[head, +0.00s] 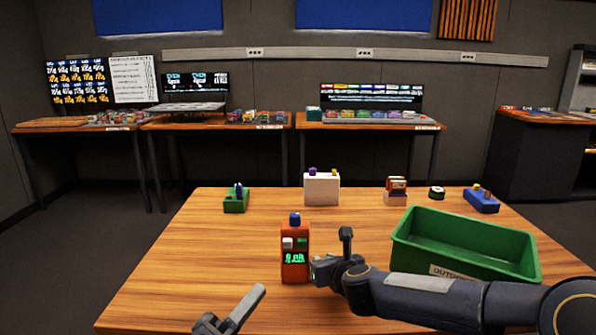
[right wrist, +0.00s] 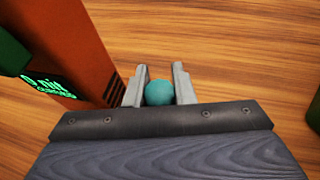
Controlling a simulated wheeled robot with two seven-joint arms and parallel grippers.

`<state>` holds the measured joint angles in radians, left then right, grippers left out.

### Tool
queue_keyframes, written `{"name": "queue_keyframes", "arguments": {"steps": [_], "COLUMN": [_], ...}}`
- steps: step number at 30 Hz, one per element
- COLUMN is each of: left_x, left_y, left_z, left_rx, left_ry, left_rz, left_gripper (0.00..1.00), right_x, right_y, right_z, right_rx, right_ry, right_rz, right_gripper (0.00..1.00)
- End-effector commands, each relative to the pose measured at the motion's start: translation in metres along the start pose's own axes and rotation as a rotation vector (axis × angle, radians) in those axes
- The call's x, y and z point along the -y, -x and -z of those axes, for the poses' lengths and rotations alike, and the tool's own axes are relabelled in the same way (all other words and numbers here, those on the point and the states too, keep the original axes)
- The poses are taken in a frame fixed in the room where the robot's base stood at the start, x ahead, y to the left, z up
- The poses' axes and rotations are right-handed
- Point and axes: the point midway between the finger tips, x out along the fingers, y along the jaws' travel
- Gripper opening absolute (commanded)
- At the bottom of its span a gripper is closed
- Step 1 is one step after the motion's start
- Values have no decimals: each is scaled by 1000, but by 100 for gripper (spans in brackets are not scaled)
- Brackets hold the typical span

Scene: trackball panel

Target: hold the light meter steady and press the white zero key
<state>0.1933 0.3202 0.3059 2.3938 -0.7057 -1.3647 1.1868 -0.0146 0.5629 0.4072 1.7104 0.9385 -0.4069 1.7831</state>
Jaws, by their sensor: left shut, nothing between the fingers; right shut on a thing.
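The light meter (head: 295,265) is an upright orange-red box with a blue knob on top and a lit green display. It stands on the table. The white zero key (head: 287,242) is on its upper front, beside a green key (head: 302,243). My right gripper (head: 316,272) is at the meter's right side. In the right wrist view its fingers are shut on a teal ball (right wrist: 158,93), beside the meter's side (right wrist: 75,45); I cannot tell whether the ball is joined to the meter. My left gripper (head: 258,292) is shut and empty, low and left of the meter, apart from it.
A green tray (head: 400,240) stands right of the meter, behind my right forearm. At the table's back are a green block (head: 236,205), a white box (head: 321,190), a red device (head: 396,186) and a blue block (head: 481,204). The table's left side is clear.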

Motion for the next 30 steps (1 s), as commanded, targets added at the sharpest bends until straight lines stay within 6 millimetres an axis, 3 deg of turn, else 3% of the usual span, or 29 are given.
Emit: {"name": "queue_keyframes", "arguments": {"steps": [12, 13, 18, 26, 30], "left_x": [-1, -1, -1, -1, -1], "left_y": [3, 3, 3, 2, 2], "left_z": [0, 0, 0, 0, 0], "left_rx": [1, 0, 0, 1, 1], "left_ry": [1, 1, 1, 1, 1], "left_rz": [0, 0, 0, 0, 0], "left_gripper": [0, 0, 0, 0, 0], "right_x": [0, 0, 0, 0, 0], "right_y": [0, 0, 0, 2, 15], "right_z": [1, 1, 1, 0, -1], "right_rx": [-2, -2, -1, 0, 1], "right_ry": [0, 0, 0, 0, 0], "right_rz": [-1, -1, -1, 0, 0], "right_gripper": [1, 27, 48, 48, 48]}}
